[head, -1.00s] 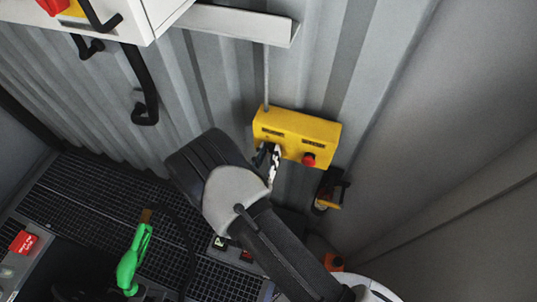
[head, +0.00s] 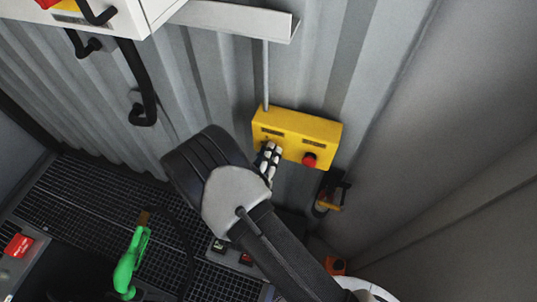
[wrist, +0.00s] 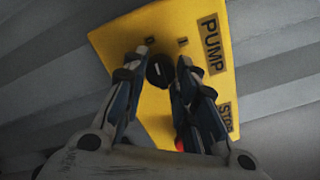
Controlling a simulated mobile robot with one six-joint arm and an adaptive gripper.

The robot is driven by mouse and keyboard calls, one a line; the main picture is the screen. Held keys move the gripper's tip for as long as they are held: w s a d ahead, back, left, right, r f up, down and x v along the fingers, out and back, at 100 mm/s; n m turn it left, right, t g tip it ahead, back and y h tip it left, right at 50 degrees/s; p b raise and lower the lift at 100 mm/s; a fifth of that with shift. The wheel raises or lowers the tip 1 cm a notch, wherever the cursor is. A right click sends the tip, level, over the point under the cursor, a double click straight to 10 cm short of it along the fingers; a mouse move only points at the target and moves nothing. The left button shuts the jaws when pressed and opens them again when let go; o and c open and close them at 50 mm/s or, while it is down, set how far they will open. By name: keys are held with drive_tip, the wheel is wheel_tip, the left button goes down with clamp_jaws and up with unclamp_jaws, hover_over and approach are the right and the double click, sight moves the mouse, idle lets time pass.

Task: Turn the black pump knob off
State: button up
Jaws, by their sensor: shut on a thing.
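The black pump knob (wrist: 158,70) sits on the yellow control box (wrist: 115,38), beside the PUMP label (wrist: 212,46). In the wrist view my gripper (wrist: 160,68) has one finger on each side of the knob, shut on it. A light slot mark on the knob's face lies tilted between the box's two small marks. In the head view my gripper (head: 270,155) is at the left half of the yellow box (head: 318,128) and hides the knob.
A red stop button (head: 309,160) is on the same box, right of my gripper. A black and yellow device (head: 332,192) hangs on the wall below. A green fuel nozzle (head: 131,262) stands at lower left. A white cabinet (head: 165,14) is at upper left.

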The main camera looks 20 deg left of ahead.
drive_tip(key=shift+n, duration=0.5)
drive_tip(key=o, duration=1)
drive_tip(key=shift+o, duration=0.2)
drive_tip(key=s+d, duration=0.1)
drive_tip(key=s, duration=1.1)
drive_tip(key=shift+d, duration=0.2)
